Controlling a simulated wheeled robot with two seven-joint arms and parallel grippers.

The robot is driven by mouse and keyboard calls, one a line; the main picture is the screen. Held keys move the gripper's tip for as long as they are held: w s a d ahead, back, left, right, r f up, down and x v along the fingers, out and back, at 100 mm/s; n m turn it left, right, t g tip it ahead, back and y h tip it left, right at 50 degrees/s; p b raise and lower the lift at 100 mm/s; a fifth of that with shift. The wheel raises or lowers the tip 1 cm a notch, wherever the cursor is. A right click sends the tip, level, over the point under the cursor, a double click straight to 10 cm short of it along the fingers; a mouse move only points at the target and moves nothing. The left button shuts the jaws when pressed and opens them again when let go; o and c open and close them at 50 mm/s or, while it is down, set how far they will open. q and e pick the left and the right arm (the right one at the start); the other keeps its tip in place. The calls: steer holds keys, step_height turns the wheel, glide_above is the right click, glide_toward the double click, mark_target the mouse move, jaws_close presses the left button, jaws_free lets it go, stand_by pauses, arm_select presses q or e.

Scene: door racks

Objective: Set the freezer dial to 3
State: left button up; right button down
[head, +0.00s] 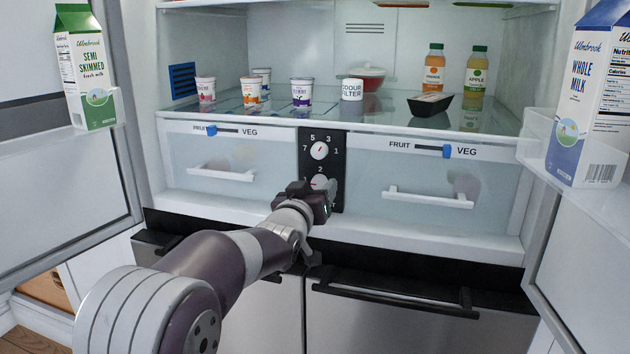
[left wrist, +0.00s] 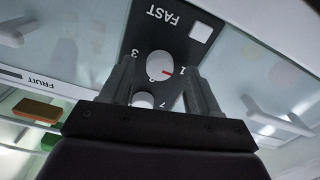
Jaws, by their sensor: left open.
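The freezer dial (head: 320,182) is the lower white round knob on the black control panel (head: 339,165), partly hidden behind my gripper in the head view. In the left wrist view the freezer dial (left wrist: 160,66) shows upside down. Its red mark points towards 1; 2 and 3 are printed around it. My left gripper (head: 310,196) is open in front of the lower panel. In the left wrist view its fingers (left wrist: 158,80) stand either side of the dial; I cannot tell whether they touch it. My right gripper is not in view.
The upper dial (head: 320,151) is just above. Drawers with handles flank the panel: left drawer handle (head: 221,173), right drawer handle (head: 428,197). Open doors stand on both sides, with milk cartons (head: 84,66) in their racks. A shelf above holds pots and bottles.

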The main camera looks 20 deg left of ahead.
arm_select(q)
steer(key=shift+w, duration=0.2)
steer(key=c, duration=1)
